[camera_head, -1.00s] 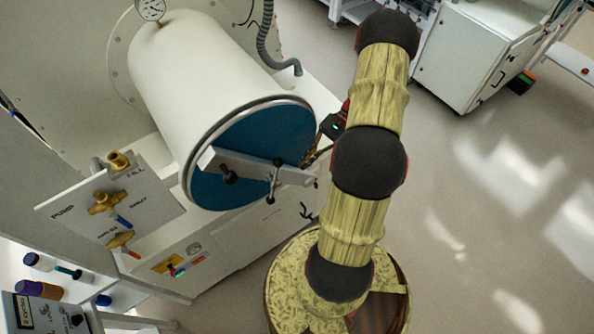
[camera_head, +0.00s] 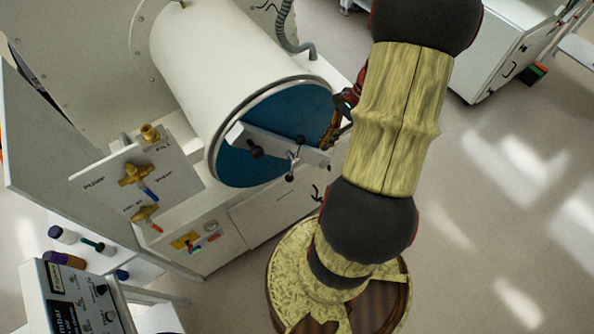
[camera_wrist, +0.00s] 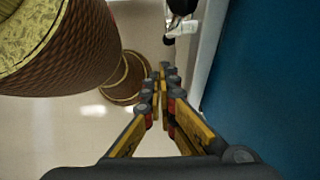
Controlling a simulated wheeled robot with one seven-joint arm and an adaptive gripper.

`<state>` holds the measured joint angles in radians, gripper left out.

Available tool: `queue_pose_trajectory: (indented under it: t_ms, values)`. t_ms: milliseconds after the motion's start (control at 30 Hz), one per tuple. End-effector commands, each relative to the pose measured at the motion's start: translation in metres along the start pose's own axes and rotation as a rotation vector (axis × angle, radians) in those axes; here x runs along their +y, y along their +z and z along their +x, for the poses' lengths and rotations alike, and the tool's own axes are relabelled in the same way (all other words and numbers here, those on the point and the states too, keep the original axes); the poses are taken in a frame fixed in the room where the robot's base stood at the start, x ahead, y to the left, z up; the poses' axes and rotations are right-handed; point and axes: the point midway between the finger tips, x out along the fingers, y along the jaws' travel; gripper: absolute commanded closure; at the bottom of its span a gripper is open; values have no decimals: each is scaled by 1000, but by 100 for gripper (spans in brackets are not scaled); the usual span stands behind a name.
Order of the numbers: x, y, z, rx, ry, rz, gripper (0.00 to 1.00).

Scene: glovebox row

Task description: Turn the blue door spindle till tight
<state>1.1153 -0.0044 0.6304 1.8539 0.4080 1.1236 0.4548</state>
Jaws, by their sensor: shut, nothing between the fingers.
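The blue door (camera_head: 240,165) closes the near end of a white cylinder (camera_head: 225,65). A grey bar crosses the door (camera_head: 265,142). The spindle (camera_head: 295,158), a small hub with thin arms and dark knobs, sits on the bar toward its right end. My gripper (camera_head: 331,132) is at the door's right edge, up and right of the spindle and apart from it, partly hidden by my arm. In the wrist view my gripper (camera_wrist: 164,72) is shut and empty. The blue door (camera_wrist: 275,80) fills the right side there, and a dark knob (camera_wrist: 181,7) shows at the top, beyond the fingertips.
A valve panel (camera_head: 140,190) with brass valves stands left of the door. Bottles (camera_head: 65,258) and a control box (camera_head: 75,295) are at lower left. A grey hose (camera_head: 290,35) runs behind the cylinder. A white cabinet (camera_head: 500,50) stands at upper right; open floor lies right of my arm.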

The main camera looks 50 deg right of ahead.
Motion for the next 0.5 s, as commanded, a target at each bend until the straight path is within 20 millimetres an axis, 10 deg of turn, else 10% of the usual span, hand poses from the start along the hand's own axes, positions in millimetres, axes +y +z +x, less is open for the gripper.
queue_pose_trajectory:
  t_ms: [500]
  values:
    - [-1, -27, 39, 87, -25, 169, 100]
